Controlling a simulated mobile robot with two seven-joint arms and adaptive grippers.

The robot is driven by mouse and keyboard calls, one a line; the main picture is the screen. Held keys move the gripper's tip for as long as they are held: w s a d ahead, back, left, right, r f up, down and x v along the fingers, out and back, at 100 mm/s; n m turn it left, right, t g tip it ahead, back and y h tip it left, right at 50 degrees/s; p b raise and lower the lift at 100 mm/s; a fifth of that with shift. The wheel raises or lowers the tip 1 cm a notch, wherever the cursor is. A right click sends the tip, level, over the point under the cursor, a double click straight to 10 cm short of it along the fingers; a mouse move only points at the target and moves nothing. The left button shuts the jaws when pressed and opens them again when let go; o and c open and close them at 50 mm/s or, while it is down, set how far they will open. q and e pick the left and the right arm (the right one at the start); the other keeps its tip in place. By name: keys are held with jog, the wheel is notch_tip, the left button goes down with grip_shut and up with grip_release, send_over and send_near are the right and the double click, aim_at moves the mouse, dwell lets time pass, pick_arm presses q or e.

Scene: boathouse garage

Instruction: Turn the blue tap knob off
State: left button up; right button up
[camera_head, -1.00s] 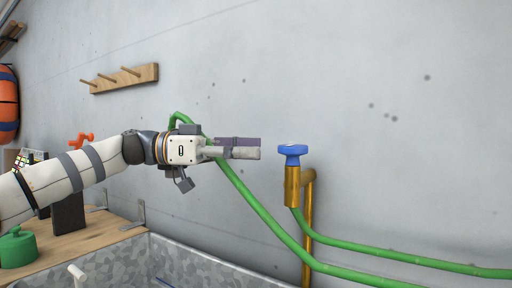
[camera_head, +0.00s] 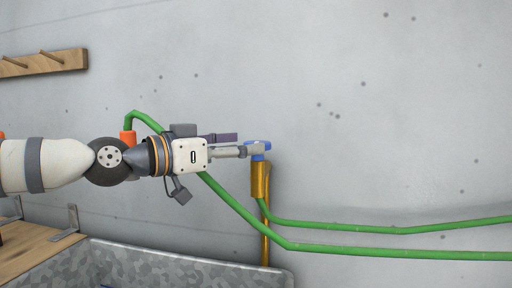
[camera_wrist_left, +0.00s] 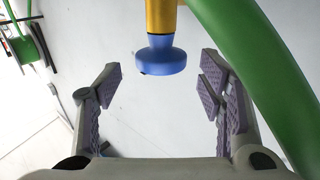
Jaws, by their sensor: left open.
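The blue tap knob (camera_head: 263,143) tops a brass tap (camera_head: 260,181) in front of the grey wall. One finger of my left gripper (camera_head: 248,144) partly covers it in the head view. In the left wrist view the knob (camera_wrist_left: 160,60) sits at the far end of the gap between the fingertips of my left gripper (camera_wrist_left: 161,73). The fingers are spread wide, with a visible gap on both sides of the knob. My right gripper is in neither view.
A green hose (camera_head: 370,251) runs low along the wall and close beside the right finger in the wrist view. A grey speckled basin (camera_head: 130,265) and wooden bench (camera_head: 30,250) lie below. A wooden peg rack (camera_head: 45,62) hangs upper left. The upper right wall is bare.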

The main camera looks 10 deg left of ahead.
aim_at(259, 142)
pick_arm(q)
jog(key=x, duration=0.5)
jog(key=shift+a+r, duration=0.1)
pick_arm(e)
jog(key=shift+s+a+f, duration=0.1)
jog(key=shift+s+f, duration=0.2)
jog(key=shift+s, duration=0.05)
pick_arm(q)
jog(key=shift+c, duration=0.4)
jog(key=c, duration=1)
jog(key=f+b, duration=0.2)
jog(key=b, duration=0.1)
jog(key=shift+w+g, duration=0.3)
jog(key=shift+w, duration=0.1)
jog(key=shift+s+r+m+g+h+b, duration=0.25)
jog(key=shift+m+g+h+b, duration=0.25)
jog(key=shift+b, duration=0.5)
jog(key=shift+r, duration=0.2)
jog(key=shift+s+r, duration=0.15)
jog(key=shift+r, duration=0.2)
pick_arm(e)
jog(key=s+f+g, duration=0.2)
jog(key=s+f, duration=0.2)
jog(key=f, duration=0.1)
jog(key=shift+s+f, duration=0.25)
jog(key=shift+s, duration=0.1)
